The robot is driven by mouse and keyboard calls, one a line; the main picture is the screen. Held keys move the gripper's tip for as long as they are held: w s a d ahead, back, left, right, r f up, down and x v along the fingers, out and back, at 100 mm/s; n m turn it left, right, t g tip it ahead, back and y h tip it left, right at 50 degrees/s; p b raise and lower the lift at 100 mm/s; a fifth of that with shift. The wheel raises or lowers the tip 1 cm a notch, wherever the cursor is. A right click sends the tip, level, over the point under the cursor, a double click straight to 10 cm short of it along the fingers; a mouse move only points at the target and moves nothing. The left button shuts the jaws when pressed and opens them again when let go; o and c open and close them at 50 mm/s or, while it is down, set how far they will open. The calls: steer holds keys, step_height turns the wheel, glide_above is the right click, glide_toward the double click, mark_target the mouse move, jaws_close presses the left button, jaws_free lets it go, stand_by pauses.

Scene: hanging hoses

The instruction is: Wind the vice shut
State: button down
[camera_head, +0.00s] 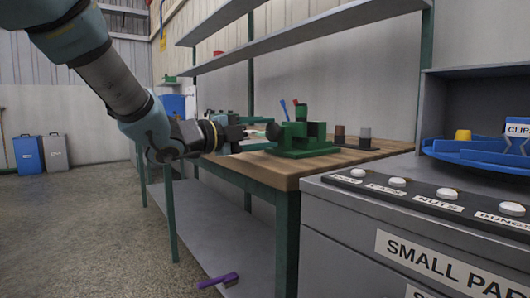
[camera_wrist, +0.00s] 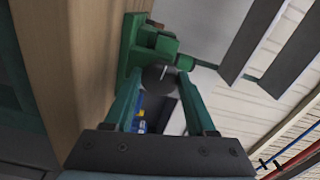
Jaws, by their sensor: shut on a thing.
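The green vice (camera_head: 303,142) stands on the wooden bench top, and its body also shows in the wrist view (camera_wrist: 132,48). A dark round handle knob (camera_wrist: 158,77) sits at the vice's near end, facing my gripper. My gripper (camera_head: 268,133) reaches in from the left in the head view, roughly level with the bench top. In the wrist view the two teal fingers of my gripper (camera_wrist: 160,82) are shut on the knob, one on each side. The gap between the vice jaws cannot be made out clearly.
The wooden bench (camera_head: 270,170) has green legs and a lower shelf. A grey parts cabinet (camera_head: 350,230) stands close at the right. A purple brush (camera_head: 218,280) lies low by the lower shelf. Open floor lies left.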

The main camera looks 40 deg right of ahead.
steer(key=m+b, duration=0.4)
steer(key=b, duration=0.1)
steer(key=m+b, duration=0.2)
steer(key=b, duration=0.1)
steer(key=shift+f, duration=0.3)
steer(key=m+b, duration=0.2)
steer(key=b, duration=0.1)
steer(key=shift+r+m, duration=0.1)
steer(key=shift+m, duration=0.2)
steer(key=shift+r+m+b, duration=0.2)
steer(key=shift+m+b, duration=0.85)
steer(key=shift+m, duration=0.05)
steer(key=shift+r, duration=0.1)
steer(key=shift+c, duration=1.1)
jaws_free()
steer(key=a+p, duration=0.2)
steer(key=a, duration=0.8)
steer(key=shift+w+a, duration=0.3)
steer(key=shift+a, duration=0.1)
